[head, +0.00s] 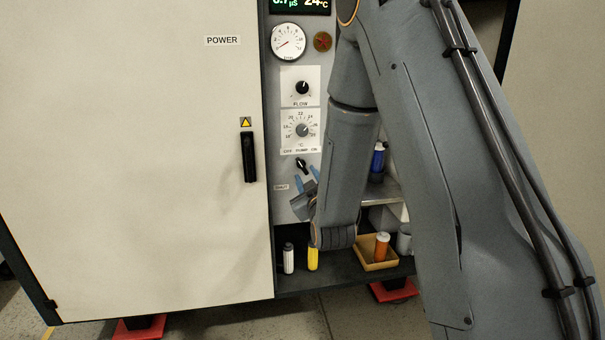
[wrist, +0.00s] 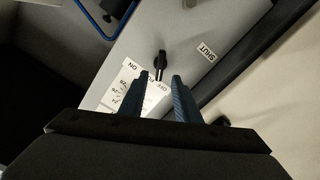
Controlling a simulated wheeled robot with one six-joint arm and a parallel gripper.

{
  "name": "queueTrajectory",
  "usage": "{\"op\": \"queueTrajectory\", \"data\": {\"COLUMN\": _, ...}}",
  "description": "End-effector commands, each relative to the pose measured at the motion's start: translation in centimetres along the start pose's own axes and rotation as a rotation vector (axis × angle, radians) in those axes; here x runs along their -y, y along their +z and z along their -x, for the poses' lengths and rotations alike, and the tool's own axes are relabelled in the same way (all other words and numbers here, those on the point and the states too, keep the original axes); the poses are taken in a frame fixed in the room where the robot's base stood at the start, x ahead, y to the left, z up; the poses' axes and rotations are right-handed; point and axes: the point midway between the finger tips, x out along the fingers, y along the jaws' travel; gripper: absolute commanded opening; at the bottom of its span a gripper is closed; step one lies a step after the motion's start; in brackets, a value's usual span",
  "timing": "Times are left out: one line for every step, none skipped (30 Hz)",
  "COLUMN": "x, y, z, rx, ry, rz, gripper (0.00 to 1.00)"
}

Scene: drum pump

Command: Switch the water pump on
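The pump switch (head: 302,164) is a small black rotary knob on the grey panel, just under the "OFF PUMP ON" label (head: 300,150). Its handle looks tilted toward the upper left; which end is the pointer I cannot tell for sure. My gripper (head: 306,179) is just below the knob in the head view, with its two blue fingers apart. In the wrist view my gripper (wrist: 160,76) is open and empty. The black knob (wrist: 160,64) lies between the lines of the fingers, at or just beyond their tips. Whether they touch it I cannot tell.
Above are a temperature dial (head: 302,130), a flow knob (head: 302,87) and a gauge (head: 289,42). A cabinet door with a black handle (head: 249,157) stands left. Below, a white bottle (head: 288,258), a yellow bottle (head: 313,258) and a tray (head: 366,262) stand on a dark shelf.

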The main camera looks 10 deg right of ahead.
Motion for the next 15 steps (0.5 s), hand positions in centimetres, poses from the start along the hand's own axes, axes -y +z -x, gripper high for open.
{"op": "queueTrajectory", "data": {"x": 0.0, "y": 0.0, "z": -0.8, "rx": -0.001, "ry": 0.001, "rz": 0.0, "gripper": 0.3}}
{"op": "queueTrajectory", "data": {"x": 0.0, "y": 0.0, "z": -1.3, "rx": -0.001, "ry": 0.001, "rz": 0.0, "gripper": 0.3}}
{"op": "queueTrajectory", "data": {"x": 0.0, "y": 0.0, "z": -2.0, "rx": -0.001, "ry": 0.001, "rz": 0.0, "gripper": 0.3}}
{"op": "queueTrajectory", "data": {"x": 0.0, "y": 0.1, "z": -2.5, "rx": 0.0, "ry": 0.001, "rz": -0.001, "gripper": 0.3}}
{"op": "queueTrajectory", "data": {"x": 0.0, "y": 0.0, "z": -3.0, "rx": -0.001, "ry": 0.001, "rz": -0.001, "gripper": 0.3}}
{"op": "queueTrajectory", "data": {"x": 0.0, "y": 0.0, "z": -3.5, "rx": -0.001, "ry": 0.001, "rz": -0.001, "gripper": 0.3}}
{"op": "queueTrajectory", "data": {"x": 0.0, "y": 0.0, "z": -4.0, "rx": 0.0, "ry": 0.001, "rz": -0.001, "gripper": 0.3}}
{"op": "queueTrajectory", "data": {"x": 0.0, "y": 0.0, "z": -4.3, "rx": 0.0, "ry": 0.0, "rz": -0.001, "gripper": 0.3}}
{"op": "queueTrajectory", "data": {"x": 0.0, "y": 0.0, "z": -4.8, "rx": 0.0, "ry": 0.0, "rz": -0.001, "gripper": 0.3}}
{"op": "queueTrajectory", "data": {"x": 0.0, "y": 0.0, "z": -5.1, "rx": 0.0, "ry": 0.0, "rz": -0.001, "gripper": 0.3}}
{"op": "queueTrajectory", "data": {"x": 0.0, "y": 0.1, "z": -5.4, "rx": 0.001, "ry": 0.0, "rz": -0.001, "gripper": 0.3}}
{"op": "queueTrajectory", "data": {"x": 0.0, "y": 0.1, "z": -5.7, "rx": 0.002, "ry": -0.001, "rz": -0.001, "gripper": 0.3}}
{"op": "queueTrajectory", "data": {"x": 0.0, "y": 0.1, "z": -5.8, "rx": 0.001, "ry": -0.001, "rz": -0.001, "gripper": 0.3}}
{"op": "queueTrajectory", "data": {"x": 0.0, "y": 0.0, "z": -6.0, "rx": 0.001, "ry": -0.001, "rz": -0.001, "gripper": 0.3}}
{"op": "queueTrajectory", "data": {"x": 0.0, "y": 0.0, "z": -6.1, "rx": 0.001, "ry": -0.001, "rz": -0.001, "gripper": 0.3}}
